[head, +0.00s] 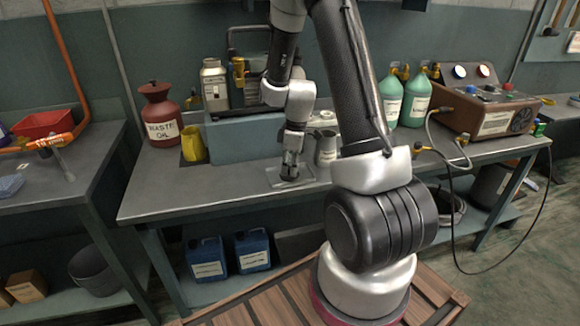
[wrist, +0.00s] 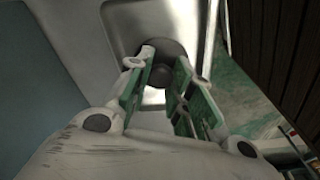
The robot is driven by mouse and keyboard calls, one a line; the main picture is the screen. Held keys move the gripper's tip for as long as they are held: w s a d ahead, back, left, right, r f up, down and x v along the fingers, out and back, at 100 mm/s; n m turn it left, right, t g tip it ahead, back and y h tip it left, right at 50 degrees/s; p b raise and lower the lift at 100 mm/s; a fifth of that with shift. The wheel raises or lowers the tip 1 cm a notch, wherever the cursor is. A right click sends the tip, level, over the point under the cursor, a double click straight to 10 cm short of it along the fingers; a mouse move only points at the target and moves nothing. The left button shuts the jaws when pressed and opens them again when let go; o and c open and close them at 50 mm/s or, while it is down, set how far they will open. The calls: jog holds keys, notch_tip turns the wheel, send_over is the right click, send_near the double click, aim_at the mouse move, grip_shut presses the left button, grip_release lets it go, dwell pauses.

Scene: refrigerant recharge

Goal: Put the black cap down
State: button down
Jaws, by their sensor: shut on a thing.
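My gripper (head: 290,169) points down over a small shiny metal tray (head: 307,181) near the front edge of the workbench. In the wrist view, my gripper (wrist: 163,62) has its green-padded fingers on either side of the round black cap (wrist: 161,77) and is shut on it. The tray's rim and floor show behind the cap in the wrist view (wrist: 122,18). The cap is at or just above the tray; I cannot tell whether it touches the floor of it. In the head view the cap is small and hard to separate from the dark fingertips.
A grey metal flask (head: 326,148) stands close right of the gripper. A blue-grey box (head: 240,139) is behind it. A yellow cup (head: 194,145) and red waste-oil can (head: 160,117) stand left. Green bottles (head: 415,100) and a gauge unit (head: 485,105) stand right. The bench's left front is clear.

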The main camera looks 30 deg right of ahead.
jog(key=shift+f, duration=0.1)
jog(key=c, duration=1.3)
grip_release()
jog(key=shift+o, duration=0.2)
notch_tip(320, 180, up, 12)
jog(key=d, duration=0.1)
jog(key=s+a+r+m+t, duration=0.2)
jog(key=s+a+r+m, duration=0.2)
jog(key=s+r, duration=0.75)
jog(key=s+a+r+m, duration=0.1)
jog(key=s+r+m, duration=0.1)
jog(key=s, duration=0.4)
jog(key=s+a+r+m+t+h, duration=0.1)
jog(key=s+r+m, duration=0.1)
jog(key=s+m, duration=0.2)
jog(key=shift+s, duration=1.15)
jog(key=shift+a+r, duration=0.1)
